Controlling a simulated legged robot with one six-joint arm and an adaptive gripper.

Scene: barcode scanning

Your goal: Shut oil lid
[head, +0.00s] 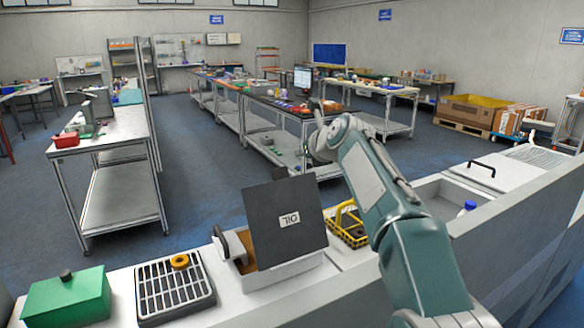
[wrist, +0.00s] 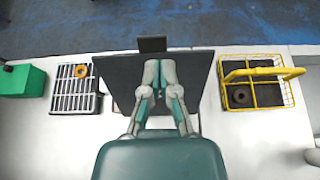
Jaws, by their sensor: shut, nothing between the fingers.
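The oil lid (head: 287,219) is a dark square panel marked "OIL". In the head view it stands raised and tilted over a white box (head: 285,275) on the counter. A dark handle (head: 220,242) shows beside the box at its left. In the wrist view the lid (wrist: 200,80) lies beneath and behind my gripper (wrist: 159,68), which is shut and empty. I cannot tell whether the fingers touch the lid.
Left of the oil box are a grated tray (head: 172,308) with an orange ring (head: 180,262) and a green box (head: 66,300). On its right is a yellow wire basket (head: 347,226). A closed white lid with a black handle (head: 481,168) is farther right.

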